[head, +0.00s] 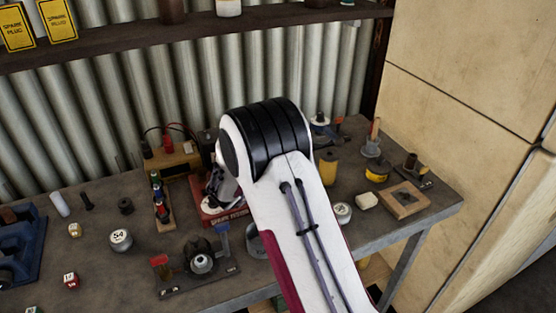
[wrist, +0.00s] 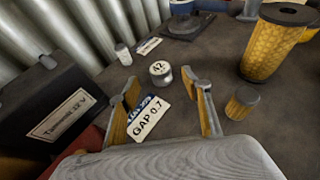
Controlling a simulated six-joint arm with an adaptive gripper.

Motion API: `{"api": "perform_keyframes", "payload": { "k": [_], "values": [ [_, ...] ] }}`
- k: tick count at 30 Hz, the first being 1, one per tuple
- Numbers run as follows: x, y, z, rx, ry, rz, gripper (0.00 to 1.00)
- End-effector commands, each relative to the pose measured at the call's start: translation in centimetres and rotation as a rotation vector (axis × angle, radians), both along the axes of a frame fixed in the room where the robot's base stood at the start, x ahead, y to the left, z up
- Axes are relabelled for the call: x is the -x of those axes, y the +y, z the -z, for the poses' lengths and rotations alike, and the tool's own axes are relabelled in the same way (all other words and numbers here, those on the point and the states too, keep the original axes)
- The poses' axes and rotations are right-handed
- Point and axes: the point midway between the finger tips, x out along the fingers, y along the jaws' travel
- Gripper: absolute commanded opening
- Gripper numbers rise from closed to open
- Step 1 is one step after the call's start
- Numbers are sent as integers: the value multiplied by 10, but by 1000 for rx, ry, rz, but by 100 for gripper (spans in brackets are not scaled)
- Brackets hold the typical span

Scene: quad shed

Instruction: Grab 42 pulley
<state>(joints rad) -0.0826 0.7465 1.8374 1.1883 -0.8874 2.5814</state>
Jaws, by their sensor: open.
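The 42 pulley appears to be the small silver-grey cylinder (wrist: 161,74) in the wrist view, upright on the bench. Its dark marking on the pale top looks like 42 but is small and tilted. My gripper (wrist: 160,84) is open and empty in the wrist view, its two fingers pointing toward the cylinder. The cylinder is just beyond the fingertips, between their lines, and I see no contact. In the head view my arm hides this cylinder, and only part of my gripper (head: 217,185) shows.
A "GAP 0.7" plate (wrist: 148,118) lies between the fingers. A black "12 V" box (wrist: 50,112) stands left. A small yellow cylinder (wrist: 241,103) and a tall yellow filter (wrist: 276,42) stand right. A similar cylinder marked 54 (head: 121,240) stands at left in the head view.

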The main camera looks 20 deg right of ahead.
Motion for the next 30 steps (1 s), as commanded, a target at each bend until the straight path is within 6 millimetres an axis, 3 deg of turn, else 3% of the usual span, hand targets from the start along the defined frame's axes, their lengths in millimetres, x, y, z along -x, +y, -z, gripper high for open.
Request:
{"api": "perform_keyframes", "payload": {
  "k": [13, 30],
  "values": [
    [-27, -30, 17, 0, 1, 2, 48],
    [-31, -33, 18, 0, 0, 0, 48]
  ]
}}
